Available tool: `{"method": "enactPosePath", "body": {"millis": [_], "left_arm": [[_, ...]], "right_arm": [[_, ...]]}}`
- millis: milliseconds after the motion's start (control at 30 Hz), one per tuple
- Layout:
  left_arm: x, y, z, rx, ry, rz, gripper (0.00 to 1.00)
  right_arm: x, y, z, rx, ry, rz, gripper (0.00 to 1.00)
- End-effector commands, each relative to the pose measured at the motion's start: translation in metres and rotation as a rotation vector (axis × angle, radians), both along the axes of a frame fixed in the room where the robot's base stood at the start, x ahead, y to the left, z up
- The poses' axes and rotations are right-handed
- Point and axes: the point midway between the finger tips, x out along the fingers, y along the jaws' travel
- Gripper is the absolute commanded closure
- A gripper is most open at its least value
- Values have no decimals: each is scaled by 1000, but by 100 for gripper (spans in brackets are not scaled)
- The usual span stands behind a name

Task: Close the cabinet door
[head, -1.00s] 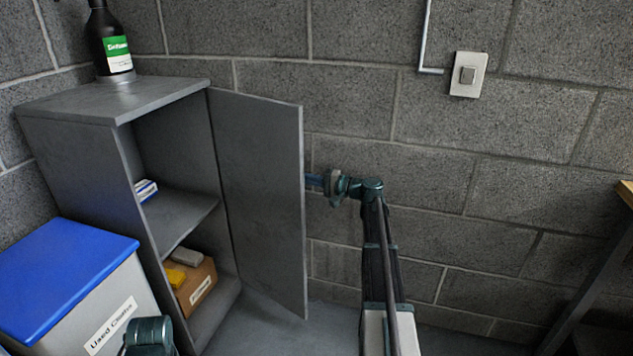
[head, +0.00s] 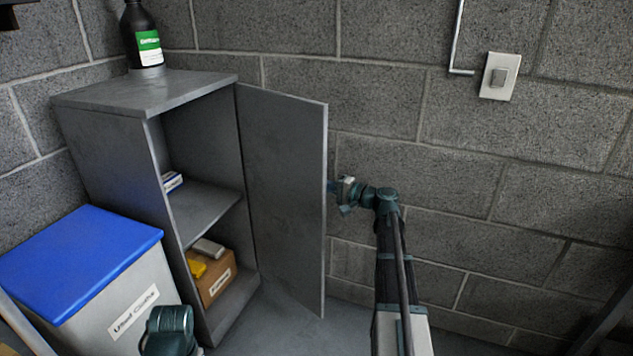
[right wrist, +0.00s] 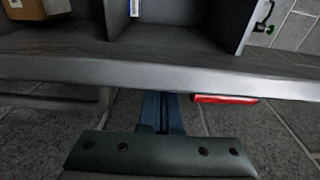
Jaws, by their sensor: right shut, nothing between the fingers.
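The grey cabinet (head: 100,128) stands at the left of the head view. Its door (head: 282,190) is wide open, hinged on the cabinet's right side, with the shelves exposed. My right gripper (head: 332,187) is at the door's free edge, on its outer side, partly hidden by the door. In the right wrist view its blue fingers (right wrist: 161,108) are together and empty, pointing at the grey door edge (right wrist: 160,72). I cannot tell whether they touch it. Only a joint of my left arm shows at the bottom of the head view; the left gripper is out of frame.
A bottle (head: 143,40) is on the cabinet top. A cardboard box (head: 216,284) and a small white-blue box (head: 172,181) are inside. A block wall (head: 480,160) rises behind my right arm.

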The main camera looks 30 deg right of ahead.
Motion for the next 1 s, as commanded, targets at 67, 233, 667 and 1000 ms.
{"method": "enactPosePath", "body": {"millis": [67, 233, 667, 1000], "left_arm": [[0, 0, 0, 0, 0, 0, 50], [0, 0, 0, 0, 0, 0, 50], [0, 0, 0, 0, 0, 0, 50], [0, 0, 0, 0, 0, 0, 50]], "right_arm": [[-11, 17, 0, 0, 0, -31, 100], [-26, 56, 0, 0, 0, -152, 100], [-27, 159, 0, 0, 0, -465, 100], [-3, 240, 0, 0, 0, -464, 100]]}}
